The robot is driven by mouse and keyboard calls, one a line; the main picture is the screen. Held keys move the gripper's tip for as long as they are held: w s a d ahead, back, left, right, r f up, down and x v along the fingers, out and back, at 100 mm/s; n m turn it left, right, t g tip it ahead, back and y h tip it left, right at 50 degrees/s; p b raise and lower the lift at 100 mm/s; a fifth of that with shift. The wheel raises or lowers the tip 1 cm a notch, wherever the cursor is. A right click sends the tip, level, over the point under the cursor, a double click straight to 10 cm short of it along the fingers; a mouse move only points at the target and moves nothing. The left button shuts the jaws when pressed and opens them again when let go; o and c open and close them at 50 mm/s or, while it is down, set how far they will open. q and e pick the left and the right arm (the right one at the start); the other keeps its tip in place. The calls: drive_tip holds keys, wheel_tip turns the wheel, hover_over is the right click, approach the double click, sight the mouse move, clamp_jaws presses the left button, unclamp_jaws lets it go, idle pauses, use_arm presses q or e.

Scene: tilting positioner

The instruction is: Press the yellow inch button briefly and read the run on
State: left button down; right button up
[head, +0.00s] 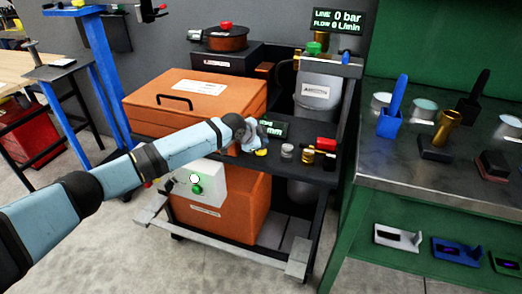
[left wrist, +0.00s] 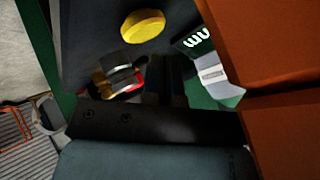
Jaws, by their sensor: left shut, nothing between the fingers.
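The yellow button (head: 261,152) shows just below my left gripper (head: 262,134) on the dark top of the cart. In the left wrist view the round yellow button (left wrist: 143,26) lies beyond the dark fingertips (left wrist: 165,75), apart from them in the picture. My left gripper is shut and empty. A small display (head: 274,129) stands right behind the gripper; "mm" is legible and the rest is covered. In the left wrist view the display (left wrist: 196,42) is cut by an orange shape and its number cannot be read. My right gripper is not in view.
A large orange box (head: 195,100) stands left of the gripper. Brass and red fittings (head: 325,147) sit to its right. A pale control box (head: 200,185) with a green button is below. A green bench (head: 440,180) holds cups and tools at right.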

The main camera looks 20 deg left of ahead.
use_arm(q)
drive_tip(key=shift+f, duration=0.15)
drive_tip(key=shift+f, duration=0.25)
drive_tip(key=shift+f, duration=0.5)
idle(1.4)
drive_tip(key=shift+r, duration=0.1)
drive_tip(key=shift+r+p, duration=0.8)
drive_tip(key=shift+p, duration=0.25)
wheel_tip(320, 180, up, 5)
drive_tip(key=p, duration=0.4)
drive_tip(key=shift+r+p, duration=0.1)
drive_tip(key=shift+p, duration=0.3)
